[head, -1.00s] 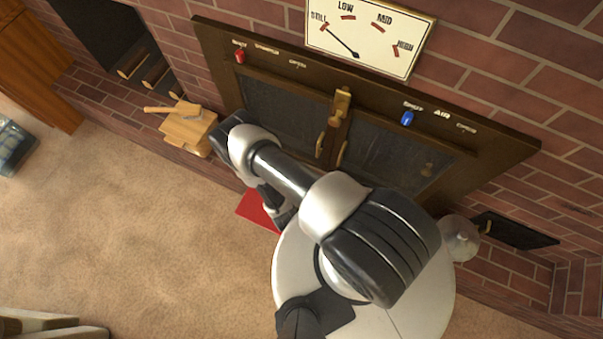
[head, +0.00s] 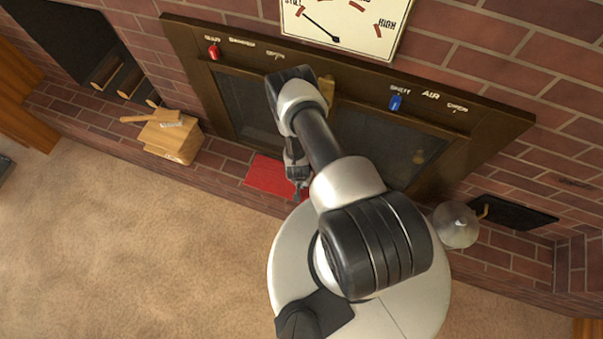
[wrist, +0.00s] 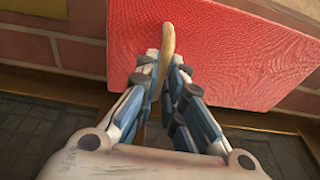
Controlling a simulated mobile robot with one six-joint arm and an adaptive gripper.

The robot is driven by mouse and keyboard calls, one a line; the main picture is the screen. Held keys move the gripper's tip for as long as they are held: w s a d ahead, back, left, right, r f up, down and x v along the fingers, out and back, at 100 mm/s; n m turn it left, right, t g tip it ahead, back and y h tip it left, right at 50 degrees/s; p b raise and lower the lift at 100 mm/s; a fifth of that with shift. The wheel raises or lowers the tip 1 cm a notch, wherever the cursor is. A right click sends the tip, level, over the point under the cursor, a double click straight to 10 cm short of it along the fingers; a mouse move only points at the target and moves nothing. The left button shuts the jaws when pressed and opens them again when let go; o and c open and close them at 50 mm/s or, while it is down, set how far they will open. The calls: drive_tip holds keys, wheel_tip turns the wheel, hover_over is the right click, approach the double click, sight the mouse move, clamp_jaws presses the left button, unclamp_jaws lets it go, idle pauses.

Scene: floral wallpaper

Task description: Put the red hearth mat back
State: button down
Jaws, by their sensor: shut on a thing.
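The red hearth mat (head: 268,174) is over the brick hearth ledge, in front of the brown double doors, in the head view. In the wrist view the mat (wrist: 225,50) fills the upper middle and right, tilted in the picture. My gripper (head: 297,192) is at the mat's right end in the head view. In the wrist view my gripper (wrist: 166,75) is shut on a slim tan grip piece (wrist: 167,42) that stands out against the mat. I cannot tell whether the mat rests flat on the bricks. My arm hides part of the doors.
A wooden block with a mallet (head: 172,138) stands on the ledge to the left. The doors (head: 385,150) rise behind the mat. A glass globe (head: 456,225) is at the right, by a dark hatch (head: 512,215). The carpet (head: 130,250) is clear.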

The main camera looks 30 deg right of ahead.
wheel_tip(320, 180, down, 4)
drive_tip(key=shift+w+d+f+b, duration=0.1)
drive_tip(key=shift+w+d+b, duration=0.05)
drive_tip(key=shift+b, duration=1)
drive_tip(key=c, duration=1.7)
unclamp_jaws()
drive_tip(key=r+p, duration=0.1)
drive_tip(key=r, duration=0.3)
drive_tip(key=s+a+r+p, duration=0.1)
drive_tip(key=r+p, duration=0.1)
drive_tip(key=r, duration=0.2)
drive_tip(key=r+p, duration=0.2)
drive_tip(key=r, duration=0.2)
drive_tip(key=shift+s+a, duration=0.35)
drive_tip(key=shift+s, duration=0.05)
drive_tip(key=shift+s, duration=0.1)
